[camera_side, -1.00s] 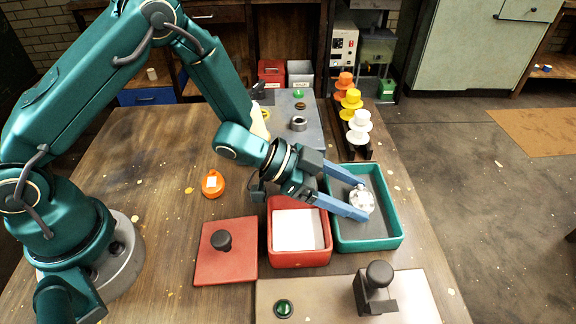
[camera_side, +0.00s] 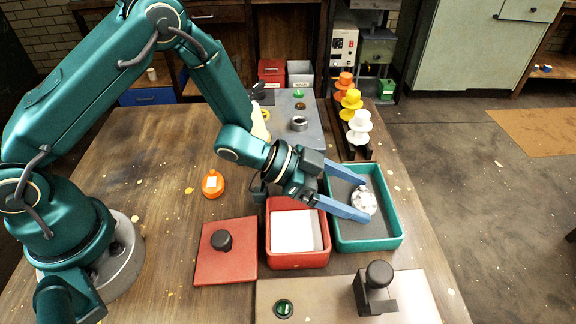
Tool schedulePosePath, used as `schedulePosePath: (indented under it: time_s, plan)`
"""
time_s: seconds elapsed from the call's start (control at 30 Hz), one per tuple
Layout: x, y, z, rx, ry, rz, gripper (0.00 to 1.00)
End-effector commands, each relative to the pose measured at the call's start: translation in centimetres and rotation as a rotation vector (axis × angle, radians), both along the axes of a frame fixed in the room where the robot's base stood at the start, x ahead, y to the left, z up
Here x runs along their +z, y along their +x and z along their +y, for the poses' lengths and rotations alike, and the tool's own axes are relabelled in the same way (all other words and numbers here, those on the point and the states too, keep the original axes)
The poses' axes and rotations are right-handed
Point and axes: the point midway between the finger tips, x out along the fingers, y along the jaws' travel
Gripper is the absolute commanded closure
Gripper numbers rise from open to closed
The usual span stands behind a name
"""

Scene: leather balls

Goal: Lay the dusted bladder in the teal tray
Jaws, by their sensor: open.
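The dusted bladder (camera_side: 364,203), whitish and rounded with a small stub on top, is inside the teal tray (camera_side: 396,226), near the middle of its grey floor. My gripper (camera_side: 367,201) reaches over the tray from the left with its two blue fingers spread. One finger is on the far side of the bladder and the other on the near side. The near fingertip hides a little of the bladder's edge. I cannot tell whether either finger touches it.
A red box (camera_side: 299,261) with white contents adjoins the tray on the left. Its red lid (camera_side: 226,265) lies beside it. A rack of orange, yellow and white pieces (camera_side: 359,127) stands behind the tray.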

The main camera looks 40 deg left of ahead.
Motion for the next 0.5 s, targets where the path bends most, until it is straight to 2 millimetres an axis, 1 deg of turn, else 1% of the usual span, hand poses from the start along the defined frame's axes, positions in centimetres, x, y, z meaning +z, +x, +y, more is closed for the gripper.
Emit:
schedulePosePath:
  time_s: [0.03,0.07,0.17,0.5]
  plan:
    - [-0.7,-0.8,0.2,-0.016,0.031,0.023,0.00]
    - [-0.4,-0.8,0.2,-0.016,0.031,0.022,0.00]
    - [0.5,-1.4,1.4,-0.009,0.030,0.025,0.00]
    - [4.2,-4.9,6.4,-0.003,0.023,0.016,0.00]
